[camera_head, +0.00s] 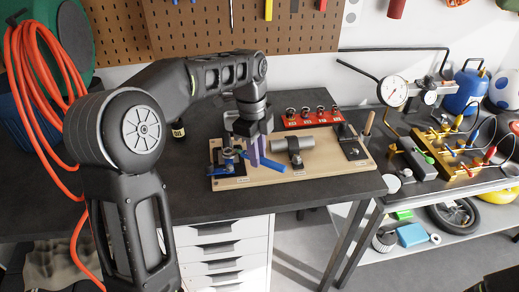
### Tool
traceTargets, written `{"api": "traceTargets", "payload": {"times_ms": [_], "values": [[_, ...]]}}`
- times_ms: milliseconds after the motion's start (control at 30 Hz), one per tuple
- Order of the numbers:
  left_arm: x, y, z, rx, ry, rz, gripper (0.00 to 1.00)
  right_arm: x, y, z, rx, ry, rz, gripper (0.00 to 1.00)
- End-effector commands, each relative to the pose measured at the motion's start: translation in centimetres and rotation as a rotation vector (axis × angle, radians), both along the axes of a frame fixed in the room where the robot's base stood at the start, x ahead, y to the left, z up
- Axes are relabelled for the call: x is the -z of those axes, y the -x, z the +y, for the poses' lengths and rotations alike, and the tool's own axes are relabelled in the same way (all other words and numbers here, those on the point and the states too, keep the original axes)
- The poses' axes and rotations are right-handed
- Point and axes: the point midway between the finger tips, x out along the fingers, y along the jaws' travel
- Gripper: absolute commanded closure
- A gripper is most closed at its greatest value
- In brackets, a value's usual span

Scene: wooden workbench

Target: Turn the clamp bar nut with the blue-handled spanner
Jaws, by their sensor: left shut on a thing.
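The blue-handled spanner (272,166) lies low over the left part of the light wooden board (325,168), its handle slanting down to the right. My left gripper (257,160) points down from above and is shut on the spanner's handle. The spanner's head end is toward the clamp fixture (227,157) on a dark plate at the board's left. The fixture has a round metal part with blue on it; the nut is too small to make out, and I cannot tell whether the spanner is around it. My right gripper is not in view.
A grey cylinder on a block (293,145) stands mid-board, right of my left gripper. A red rack (309,118) with several round metal fittings lies behind. A dark plate with an upright (350,142) is at the board's right. The dark bench top (340,192) is clear in front.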

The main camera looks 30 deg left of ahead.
Motion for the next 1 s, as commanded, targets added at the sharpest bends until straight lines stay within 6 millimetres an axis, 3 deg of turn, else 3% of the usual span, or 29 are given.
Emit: {"api": "traceTargets", "payload": {"times_ms": [367,633,933,1000], "values": [[0.9,0.0,0.0,-0.001,0.0,0.001,1.0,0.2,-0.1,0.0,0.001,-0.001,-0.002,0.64],[2.7,0.0,0.0,-0.001,0.0,0.002,1.0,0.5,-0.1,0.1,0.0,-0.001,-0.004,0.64],[5.0,0.0,0.0,-0.001,0.0,0.0,1.0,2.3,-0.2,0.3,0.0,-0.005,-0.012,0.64],[4.5,0.0,0.0,-0.001,0.0,-0.001,1.0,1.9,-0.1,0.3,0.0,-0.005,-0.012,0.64]]}}
